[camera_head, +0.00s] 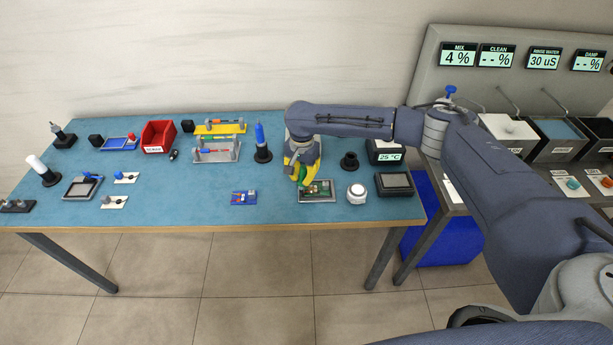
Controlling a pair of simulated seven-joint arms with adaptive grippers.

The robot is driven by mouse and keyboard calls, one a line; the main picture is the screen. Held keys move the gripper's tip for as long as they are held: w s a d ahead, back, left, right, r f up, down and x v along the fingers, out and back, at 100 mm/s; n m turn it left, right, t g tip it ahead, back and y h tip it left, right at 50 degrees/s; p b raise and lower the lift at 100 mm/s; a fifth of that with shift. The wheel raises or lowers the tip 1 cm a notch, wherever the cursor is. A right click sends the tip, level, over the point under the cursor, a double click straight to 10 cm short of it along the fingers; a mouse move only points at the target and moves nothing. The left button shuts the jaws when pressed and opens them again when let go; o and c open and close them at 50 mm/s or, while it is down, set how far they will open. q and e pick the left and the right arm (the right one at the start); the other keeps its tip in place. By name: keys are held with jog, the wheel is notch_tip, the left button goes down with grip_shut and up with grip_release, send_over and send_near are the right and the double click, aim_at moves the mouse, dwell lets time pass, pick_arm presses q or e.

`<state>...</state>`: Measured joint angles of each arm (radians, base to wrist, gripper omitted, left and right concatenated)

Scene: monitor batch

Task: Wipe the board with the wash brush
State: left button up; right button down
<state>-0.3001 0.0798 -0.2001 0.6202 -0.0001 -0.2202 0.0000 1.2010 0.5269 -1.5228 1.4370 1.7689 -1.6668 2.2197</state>
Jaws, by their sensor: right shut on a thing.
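The green board (322,188) lies flat in a grey tray or fixture near the front edge of the blue table, right of centre. My right gripper (300,170) points down just left of and above the board. It is shut on a yellow and green thing (301,180), which seems to be the wash brush. The brush's lower end is close to the board's left end; I cannot tell whether they touch. The arm and gripper hide part of the brush. My left gripper is not in view.
An empty-looking black stand (349,161) and a white round pot (356,193) are right of the board. A dark square pad (394,184) is farther right. A blue-handled tool (261,137) stands in a black holder to the left. A small blue board (243,198) lies left.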

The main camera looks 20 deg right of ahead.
aim_at(302, 167)
jog(key=shift+r, duration=3.5)
jog(key=c, duration=2)
grip_release()
grip_shut()
jog(key=shift+f, duration=0.2)
jog(key=shift+h, duration=0.4)
jog(key=shift+s+f, duration=0.2)
jog(key=shift+f, duration=1.15)
jog(key=shift+s+f, duration=0.2)
jog(key=shift+f, duration=1.1)
jog(key=shift+f, duration=0.6)
